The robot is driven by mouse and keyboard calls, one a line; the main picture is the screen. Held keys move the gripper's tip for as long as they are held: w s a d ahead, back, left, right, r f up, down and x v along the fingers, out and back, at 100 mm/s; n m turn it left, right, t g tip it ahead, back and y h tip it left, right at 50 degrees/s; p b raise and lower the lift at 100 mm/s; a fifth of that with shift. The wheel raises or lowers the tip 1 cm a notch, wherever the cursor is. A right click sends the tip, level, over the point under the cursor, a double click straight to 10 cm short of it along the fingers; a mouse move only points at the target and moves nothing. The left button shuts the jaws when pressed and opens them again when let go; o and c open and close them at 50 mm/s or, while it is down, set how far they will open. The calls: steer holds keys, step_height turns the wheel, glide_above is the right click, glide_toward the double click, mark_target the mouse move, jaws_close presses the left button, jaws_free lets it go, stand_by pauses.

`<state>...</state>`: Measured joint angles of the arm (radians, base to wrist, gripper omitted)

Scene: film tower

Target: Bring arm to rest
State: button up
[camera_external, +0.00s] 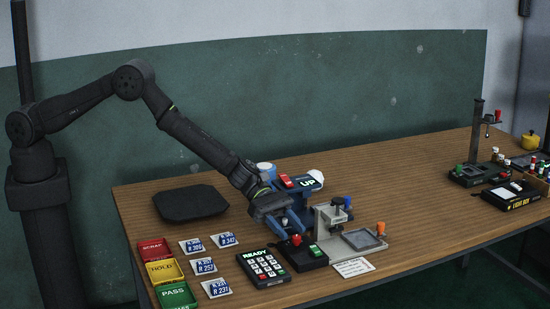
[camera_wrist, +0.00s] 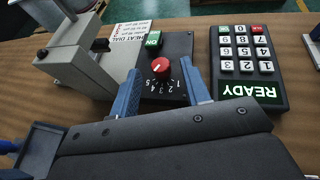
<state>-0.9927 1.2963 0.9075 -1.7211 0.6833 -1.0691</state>
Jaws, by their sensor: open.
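My gripper (camera_external: 293,222) is low over the middle of the table in the external view, just behind the dark dial box (camera_external: 304,251). In the wrist view my gripper's blue fingers (camera_wrist: 163,82) are apart, with nothing held between them. The dial box (camera_wrist: 176,44) shows beyond them, with a red knob (camera_wrist: 160,68) and a green ON button (camera_wrist: 153,40). I cannot tell whether a finger touches the box.
A keypad reading READY (camera_external: 263,267) stands left of the dial box, and a grey press (camera_external: 331,219) right of it. Red, yellow and green trays (camera_external: 161,271) and several label cards (camera_external: 207,266) lie at left. A black pad (camera_external: 190,203) lies behind them. The table's right-middle is clear.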

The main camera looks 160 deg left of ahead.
steer(key=shift+x, duration=0.85)
steer(key=shift+s+r, duration=0.1)
steer(key=v, duration=1.7)
steer(key=x, duration=1.6)
steer(key=shift+w+f, duration=0.25)
steer(key=shift+w, duration=0.4)
steer(key=shift+d+n+g+y, duration=0.1)
steer(key=shift+n+g+y, duration=0.3)
steer(key=shift+n+y, duration=1)
steer(key=shift+r+y, duration=0.1)
steer(key=shift+y, duration=0.2)
steer(key=shift+d+n+g+y, duration=0.2)
steer(key=shift+n+g+y, duration=0.5)
steer(key=shift+n, duration=0.2)
